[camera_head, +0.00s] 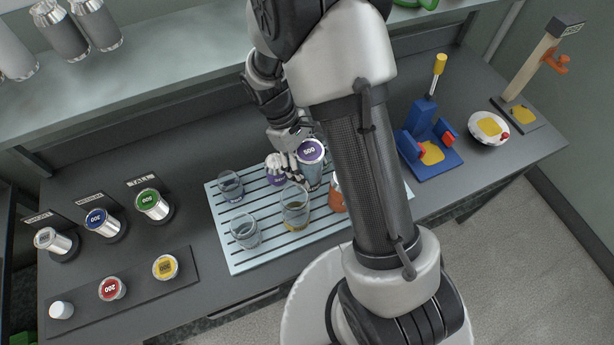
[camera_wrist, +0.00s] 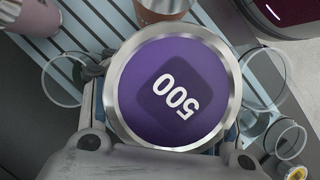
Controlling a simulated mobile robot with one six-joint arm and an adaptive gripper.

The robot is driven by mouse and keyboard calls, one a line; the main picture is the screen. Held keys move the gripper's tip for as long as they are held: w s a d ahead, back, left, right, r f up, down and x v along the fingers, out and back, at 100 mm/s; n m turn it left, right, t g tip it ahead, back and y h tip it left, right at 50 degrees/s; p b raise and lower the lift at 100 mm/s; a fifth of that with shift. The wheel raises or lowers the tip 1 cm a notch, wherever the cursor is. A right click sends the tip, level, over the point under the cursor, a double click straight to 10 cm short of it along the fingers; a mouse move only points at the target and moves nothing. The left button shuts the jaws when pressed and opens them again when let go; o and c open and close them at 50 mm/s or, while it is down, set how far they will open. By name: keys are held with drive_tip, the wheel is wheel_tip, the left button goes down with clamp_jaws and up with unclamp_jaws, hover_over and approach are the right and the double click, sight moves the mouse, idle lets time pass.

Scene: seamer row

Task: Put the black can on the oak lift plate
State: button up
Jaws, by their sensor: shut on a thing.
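My gripper (camera_head: 288,160) is shut on a can with a purple lid marked 500 (camera_wrist: 172,92), over the slatted light-blue rack. The head view shows two purple tops by my fingers, and I cannot tell which one is held. The can I make out as closest to black is a silver one with a dark grey label (camera_head: 47,238), in the left holder at the far left, away from my gripper. The oak-coloured post device (camera_head: 530,62) stands at the far right, with an orange lever and a yellow pad (camera_head: 523,114) on its base.
Blue-lidded (camera_head: 97,217) and green-lidded (camera_head: 150,200) cans stand beside the grey-labelled one. Red (camera_head: 112,288) and yellow (camera_head: 165,267) lids lie in front. Clear cups (camera_head: 245,232) stand on the rack (camera_head: 235,262). A blue device (camera_head: 425,140) and a white round one (camera_head: 488,130) stand at right.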

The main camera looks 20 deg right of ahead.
sight(307, 176)
drive_tip(key=shift+f+b, duration=0.7)
drive_tip(key=shift+f, duration=1.5)
drive_tip(key=shift+f, duration=0.1)
drive_tip(key=o, duration=1.2)
